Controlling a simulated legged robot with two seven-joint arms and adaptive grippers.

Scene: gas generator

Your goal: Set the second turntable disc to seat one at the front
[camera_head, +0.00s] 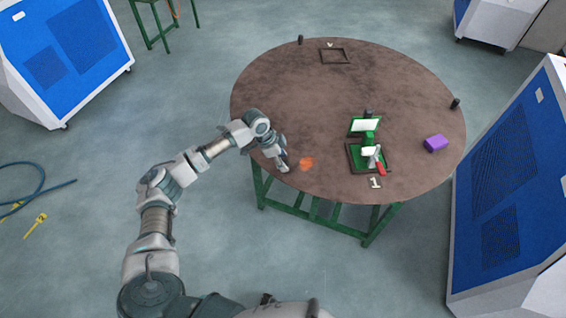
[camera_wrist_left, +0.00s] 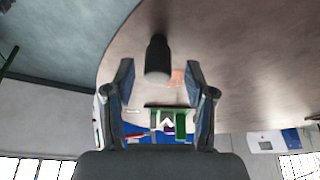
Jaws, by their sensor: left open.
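The round brown turntable disc (camera_head: 290,100) sits on a green frame. A dark square seat with a white "1" marker (camera_head: 376,183) is on the near right side and holds a green device (camera_head: 369,137). An empty square frame (camera_head: 335,56) with another marker is at the far side. My left gripper (camera_head: 283,166) is at the disc's near-left rim. In the left wrist view its fingers (camera_wrist_left: 160,78) are open, with a black upright peg (camera_wrist_left: 157,58) between or just beyond the fingertips; contact is not visible. My right gripper is out of view.
Black pegs stand on the far rim (camera_head: 300,40) and right rim (camera_head: 455,103). A purple block (camera_head: 436,143) and a red-handled tool (camera_head: 380,167) are on the disc. A blue-and-white cabinet (camera_head: 510,190) stands close at right. Floor at left is mostly clear, with a blue hose (camera_head: 40,188).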

